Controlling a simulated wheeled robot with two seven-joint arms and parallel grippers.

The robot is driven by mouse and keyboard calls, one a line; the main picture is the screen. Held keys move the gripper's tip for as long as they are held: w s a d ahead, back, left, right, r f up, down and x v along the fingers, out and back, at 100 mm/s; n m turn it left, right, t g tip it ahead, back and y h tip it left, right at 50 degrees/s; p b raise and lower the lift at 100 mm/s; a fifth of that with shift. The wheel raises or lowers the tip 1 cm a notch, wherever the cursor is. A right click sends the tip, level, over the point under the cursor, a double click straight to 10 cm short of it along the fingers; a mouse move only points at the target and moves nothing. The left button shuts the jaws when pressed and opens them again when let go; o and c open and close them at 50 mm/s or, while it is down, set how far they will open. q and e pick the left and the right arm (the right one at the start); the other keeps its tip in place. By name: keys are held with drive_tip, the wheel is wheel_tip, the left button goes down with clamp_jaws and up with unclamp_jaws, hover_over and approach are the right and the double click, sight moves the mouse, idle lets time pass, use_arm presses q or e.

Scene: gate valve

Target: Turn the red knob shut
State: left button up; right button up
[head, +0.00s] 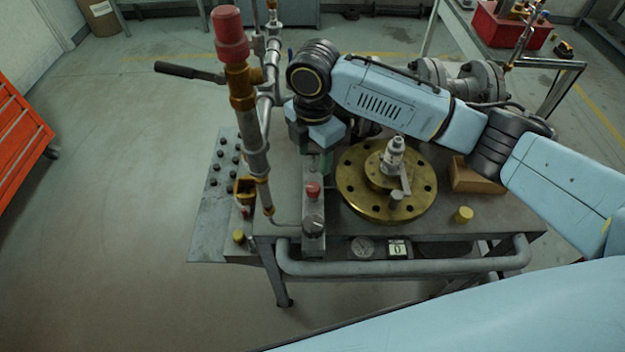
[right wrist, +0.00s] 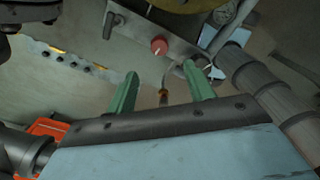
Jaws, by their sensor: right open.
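A small red knob (head: 313,188) sits on the narrow grey box at the front of the workbench. It also shows in the right wrist view (right wrist: 159,46), just beyond the fingertips and between them in the picture. My right gripper (head: 324,165) is above and behind the knob in the head view, pointing down. Its green fingers are spread apart in the wrist view (right wrist: 160,70), empty, with a gap to the knob. The arm hides part of the gripper in the head view. My left gripper is not in view.
A tall pipe with a large red cap (head: 230,38) and a black lever (head: 188,72) stands left of my gripper. A brass flange (head: 355,203) with a valve fitting lies to the right. A black knob (head: 313,226) sits in front of the red one.

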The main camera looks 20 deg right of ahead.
sight(313, 186)
wheel_tip(313, 186, down, 10)
drive_tip(key=shift+f+b, duration=0.2)
drive_tip(key=shift+b, duration=0.35)
drive_tip(key=c, duration=1)
